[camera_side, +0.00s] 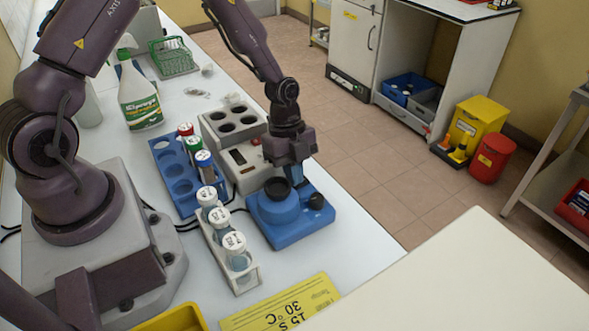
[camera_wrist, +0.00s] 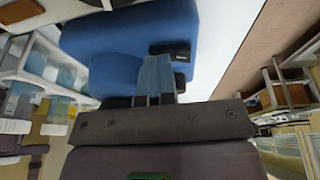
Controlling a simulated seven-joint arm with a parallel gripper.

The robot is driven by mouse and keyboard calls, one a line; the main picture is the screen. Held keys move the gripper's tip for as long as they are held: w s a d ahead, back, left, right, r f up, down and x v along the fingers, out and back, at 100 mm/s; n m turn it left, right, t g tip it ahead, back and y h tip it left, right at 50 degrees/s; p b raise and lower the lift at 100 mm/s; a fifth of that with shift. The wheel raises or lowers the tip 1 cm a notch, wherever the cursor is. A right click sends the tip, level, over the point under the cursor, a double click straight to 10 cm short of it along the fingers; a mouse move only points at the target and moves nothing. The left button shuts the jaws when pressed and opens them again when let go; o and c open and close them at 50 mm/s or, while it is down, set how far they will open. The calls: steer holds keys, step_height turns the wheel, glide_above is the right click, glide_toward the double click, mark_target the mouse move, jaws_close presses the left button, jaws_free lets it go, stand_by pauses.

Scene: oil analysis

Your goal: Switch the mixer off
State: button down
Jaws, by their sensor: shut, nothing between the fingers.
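The mixer (camera_side: 292,226) is a small blue device with a round black cup on top and a black knob (camera_side: 316,201) at its right. It stands on the white bench near the right edge. My gripper (camera_side: 297,183) is shut and empty, pointing down just above the mixer, between the cup and the knob. In the wrist view the mixer's blue body (camera_wrist: 125,45) fills the upper middle. The shut fingers (camera_wrist: 155,75) reach toward a small black labelled part (camera_wrist: 170,48) on it. I cannot tell whether they touch it.
A grey block with round wells (camera_side: 234,120) stands behind the mixer. A white rack with capped vials (camera_side: 245,276) is at its left, and a blue rack (camera_side: 172,163) is farther back. A yellow sign (camera_side: 283,305) lies in front. The bench edge is close at the right.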

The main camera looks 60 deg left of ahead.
steer(key=shift+f, duration=0.15)
steer(key=shift+w+r, duration=0.2)
steer(key=shift+w, duration=0.55)
steer(key=shift+r, duration=0.15)
steer(key=d+v, duration=0.1)
steer(key=v, duration=1.2)
steer(key=shift+w+r, duration=0.25)
steer(key=shift+r, duration=0.2)
